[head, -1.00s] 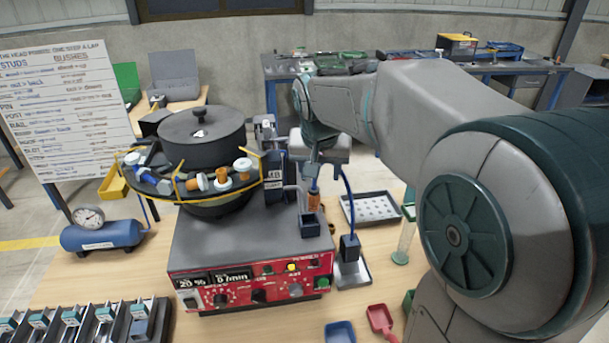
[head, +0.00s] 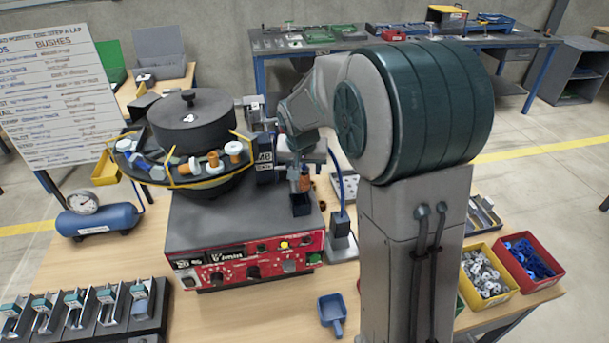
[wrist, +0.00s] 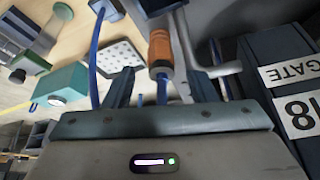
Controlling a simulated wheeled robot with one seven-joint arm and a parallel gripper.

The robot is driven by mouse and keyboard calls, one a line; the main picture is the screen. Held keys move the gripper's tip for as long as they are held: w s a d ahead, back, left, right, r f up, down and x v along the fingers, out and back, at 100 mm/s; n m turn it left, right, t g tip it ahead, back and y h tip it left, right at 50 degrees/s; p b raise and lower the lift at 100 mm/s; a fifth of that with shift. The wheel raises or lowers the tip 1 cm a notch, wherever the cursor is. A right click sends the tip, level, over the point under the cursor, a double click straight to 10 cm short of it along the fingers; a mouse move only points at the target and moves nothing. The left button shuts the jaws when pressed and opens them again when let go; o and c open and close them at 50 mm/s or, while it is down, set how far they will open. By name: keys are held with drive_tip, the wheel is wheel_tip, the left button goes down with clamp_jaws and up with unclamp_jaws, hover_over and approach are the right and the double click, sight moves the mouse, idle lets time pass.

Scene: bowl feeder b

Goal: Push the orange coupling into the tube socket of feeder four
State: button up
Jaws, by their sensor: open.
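The orange coupling (head: 305,182) stands upright at the front right of the bowl feeder (head: 190,170), just above a dark blue block (head: 301,204). It also shows in the wrist view (wrist: 160,48), with a pale collar and a blue end on the gripper side. My gripper (wrist: 162,88) is open, its two fingers apart on either side of the coupling's near end, not closed on it. In the head view my gripper (head: 303,153) is small and partly hidden by the arm. I cannot tell whether the coupling is seated in the block.
A blue tube (head: 338,185) rises from a small stand beside the feeder. A metal bracket (wrist: 218,69) and the M8 gate block (wrist: 285,85) stand close to the right finger. A perforated white tray (wrist: 118,58) lies left. Part bins (head: 485,275) stand right.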

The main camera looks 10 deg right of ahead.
sight(304, 178)
drive_tip(key=shift+x, duration=1.4)
drive_tip(key=shift+c, duration=0.2)
drive_tip(key=c, duration=1)
drive_tip(key=shift+c, duration=0.2)
drive_tip(key=shift+a+r+b, duration=0.1)
drive_tip(key=shift+r+b, duration=0.05)
drive_tip(key=shift+b, duration=0.35)
